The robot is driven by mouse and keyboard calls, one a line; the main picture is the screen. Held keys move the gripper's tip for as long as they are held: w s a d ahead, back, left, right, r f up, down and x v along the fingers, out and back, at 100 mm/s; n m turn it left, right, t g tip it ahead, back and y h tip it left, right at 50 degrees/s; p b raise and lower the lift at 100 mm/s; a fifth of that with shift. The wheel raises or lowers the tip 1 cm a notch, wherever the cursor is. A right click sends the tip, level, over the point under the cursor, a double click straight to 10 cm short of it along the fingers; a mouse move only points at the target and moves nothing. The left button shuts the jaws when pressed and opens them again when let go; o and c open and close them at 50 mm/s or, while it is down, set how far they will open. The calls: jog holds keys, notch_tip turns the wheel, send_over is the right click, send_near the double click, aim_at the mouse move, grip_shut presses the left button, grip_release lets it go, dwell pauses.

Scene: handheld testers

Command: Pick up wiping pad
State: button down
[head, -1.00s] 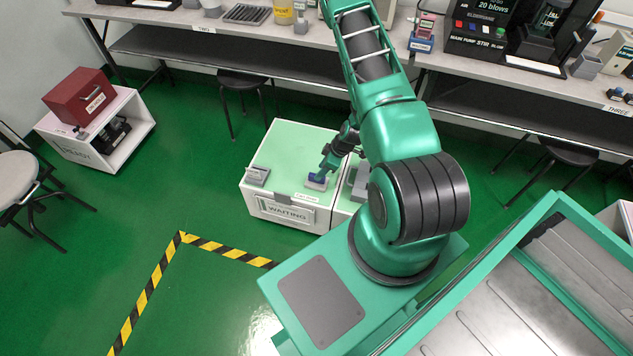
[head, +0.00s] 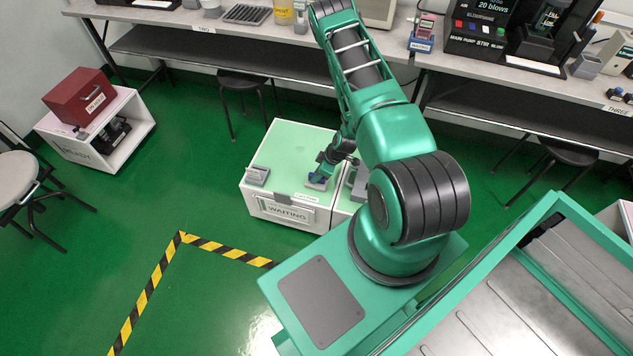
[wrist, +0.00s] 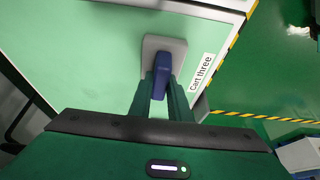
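The wiping pad (wrist: 177,45) has a flat grey base and a blue upright handle (wrist: 162,70). It lies on the pale green top of the white cart (head: 290,150), near the front edge beside the "Cart three" label. It also shows in the head view as a grey and blue shape (head: 316,183), partly hidden by my gripper. My gripper (wrist: 162,84) reaches down over the pad with one green finger on each side of the blue handle. The fingers lie very close to the handle; whether they press on it cannot be seen.
A grey block (head: 257,175) stands at the cart's left side, and grey items (head: 358,185) sit on the right part. A "WAITING" sign (head: 287,213) is on the cart's front. The long bench (head: 270,40) runs behind.

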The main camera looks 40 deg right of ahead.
aim_at(313, 174)
jog(key=shift+r, duration=0.15)
jog(key=shift+r, duration=0.55)
notch_tip(313, 174, up, 2)
jog(key=shift+r, duration=0.2)
jog(key=a+r, duration=0.7)
jog(key=a, duration=0.4)
jog(key=shift+w+a+r, duration=0.15)
jog(key=shift+w+a, duration=0.15)
jog(key=shift+a, duration=0.05)
